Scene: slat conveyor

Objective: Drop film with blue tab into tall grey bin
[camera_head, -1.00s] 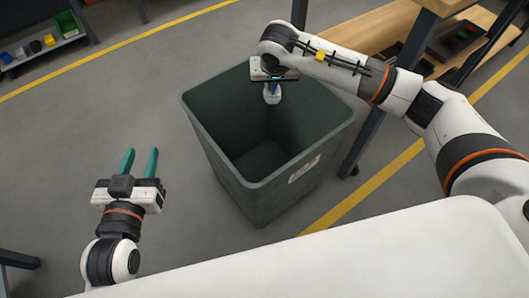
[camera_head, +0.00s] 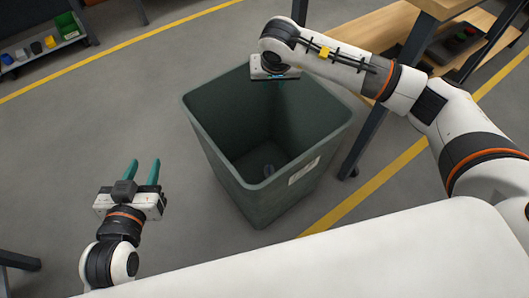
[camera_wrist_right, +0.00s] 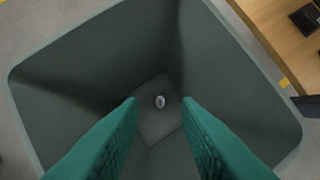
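The tall grey bin (camera_head: 228,168) stands on the floor in the middle of the head view, with a pale label on its front side. My left gripper (camera_head: 142,172) is open and empty, left of the bin.
A wooden bench (camera_head: 385,35) with dark legs stands behind and right of the bin. A low shelf (camera_head: 42,52) with small coloured items is at the far left. Yellow lines (camera_head: 372,200) mark the grey floor. The floor left of the bin is clear.

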